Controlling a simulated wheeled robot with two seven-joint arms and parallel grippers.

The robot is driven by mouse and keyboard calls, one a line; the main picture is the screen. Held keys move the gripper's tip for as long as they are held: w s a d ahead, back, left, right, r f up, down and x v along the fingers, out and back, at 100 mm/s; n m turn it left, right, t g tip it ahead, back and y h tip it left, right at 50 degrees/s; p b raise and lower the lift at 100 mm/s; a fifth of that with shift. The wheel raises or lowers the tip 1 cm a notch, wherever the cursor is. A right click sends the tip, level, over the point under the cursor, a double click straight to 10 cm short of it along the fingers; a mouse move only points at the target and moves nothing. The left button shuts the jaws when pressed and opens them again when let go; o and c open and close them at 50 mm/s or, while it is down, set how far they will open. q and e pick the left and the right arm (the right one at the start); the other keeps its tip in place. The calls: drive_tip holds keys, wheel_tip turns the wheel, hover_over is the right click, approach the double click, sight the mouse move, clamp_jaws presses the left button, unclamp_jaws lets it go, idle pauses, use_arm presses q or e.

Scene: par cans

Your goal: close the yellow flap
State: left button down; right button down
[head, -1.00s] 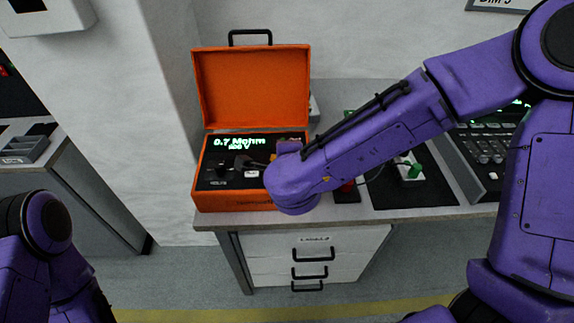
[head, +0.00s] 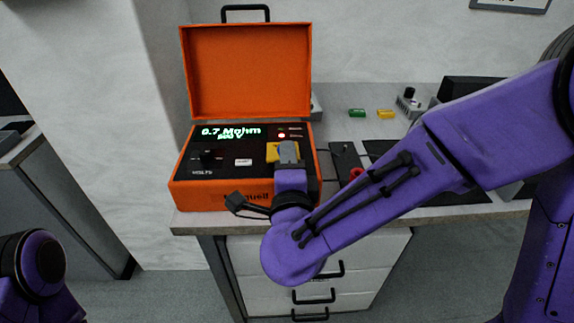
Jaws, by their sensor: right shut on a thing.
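The yellow flap (head: 272,152) is on the right part of the dark panel in the open orange case. My left gripper is out of view; only part of my left arm shows at the lower left.
The orange case (head: 247,70) stands on a grey bench with its lid raised and a lit display (head: 230,131) reading 0.7 Mohm. A green block (head: 357,113) and a yellow block (head: 386,114) lie behind on the right. Drawers (head: 320,273) are below.

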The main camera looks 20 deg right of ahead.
drive_tip(key=shift+r, duration=0.15)
idle(0.3)
drive_tip(key=c, duration=1)
unclamp_jaws()
drive_tip(key=shift+c, duration=0.2)
drive_tip(key=shift+f, duration=0.3)
